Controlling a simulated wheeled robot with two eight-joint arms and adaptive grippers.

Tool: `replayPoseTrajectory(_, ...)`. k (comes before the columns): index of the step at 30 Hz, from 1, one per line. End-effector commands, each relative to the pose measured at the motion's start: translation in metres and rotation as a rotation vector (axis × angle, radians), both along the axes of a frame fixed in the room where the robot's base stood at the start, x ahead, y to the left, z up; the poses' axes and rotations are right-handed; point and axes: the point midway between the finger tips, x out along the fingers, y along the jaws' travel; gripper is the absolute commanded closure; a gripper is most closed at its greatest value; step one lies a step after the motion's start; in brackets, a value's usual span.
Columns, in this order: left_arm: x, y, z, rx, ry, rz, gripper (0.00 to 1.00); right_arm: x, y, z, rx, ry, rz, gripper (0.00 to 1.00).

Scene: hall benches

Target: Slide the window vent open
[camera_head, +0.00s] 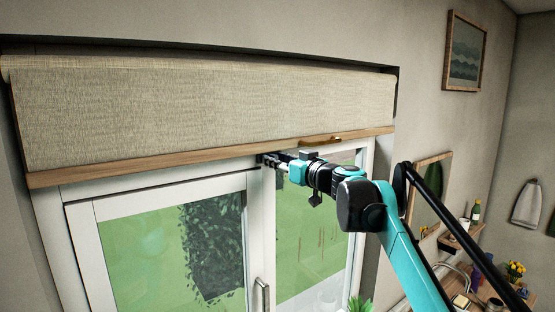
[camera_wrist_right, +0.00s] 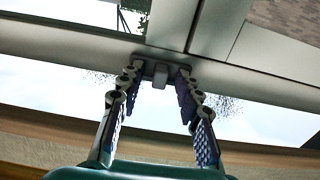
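The window vent shows in the right wrist view as a dark strip with a small grey slider knob (camera_wrist_right: 160,75) on the pale top frame of the window. My right gripper (camera_wrist_right: 158,82) is open, with one finger on each side of the knob and a small gap to it on both sides. In the head view my right gripper (camera_head: 268,160) reaches the top of the white window frame (camera_head: 160,190), just under the blind's wooden bar. It hides the vent there. My left gripper is in neither view.
A woven blind (camera_head: 200,110) with a wooden bottom bar (camera_head: 110,173) hangs close above the gripper. A window handle (camera_head: 261,295) is lower down. A mirror (camera_head: 430,190) and cluttered shelf are at right.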

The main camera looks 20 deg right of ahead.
Motion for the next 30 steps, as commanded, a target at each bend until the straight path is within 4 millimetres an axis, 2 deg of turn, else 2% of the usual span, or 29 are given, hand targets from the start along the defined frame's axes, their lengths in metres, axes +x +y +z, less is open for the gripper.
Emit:
replayPoseTrajectory(4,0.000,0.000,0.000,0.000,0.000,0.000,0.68,0.000,0.000,0.000,0.000,0.000,0.000,0.66)
replayPoseTrajectory(5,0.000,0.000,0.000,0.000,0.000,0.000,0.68,0.000,0.000,0.000,0.000,0.000,0.000,0.71)
replayPoseTrajectory(8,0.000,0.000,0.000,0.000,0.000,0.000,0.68,0.000,0.000,0.000,0.000,0.000,0.000,0.97)
replayPoseTrajectory(9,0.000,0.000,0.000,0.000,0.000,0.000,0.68,0.000,0.000,0.000,0.000,0.000,0.000,1.00)
replayPoseTrajectory(16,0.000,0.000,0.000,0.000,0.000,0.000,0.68,-0.002,0.005,0.000,0.000,0.000,0.002,1.00)
replayPoseTrajectory(24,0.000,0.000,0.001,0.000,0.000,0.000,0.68,-0.019,0.053,0.000,0.000,0.000,0.004,1.00)
replayPoseTrajectory(30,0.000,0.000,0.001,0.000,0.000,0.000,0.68,-0.023,0.062,0.000,0.000,0.000,0.003,1.00)
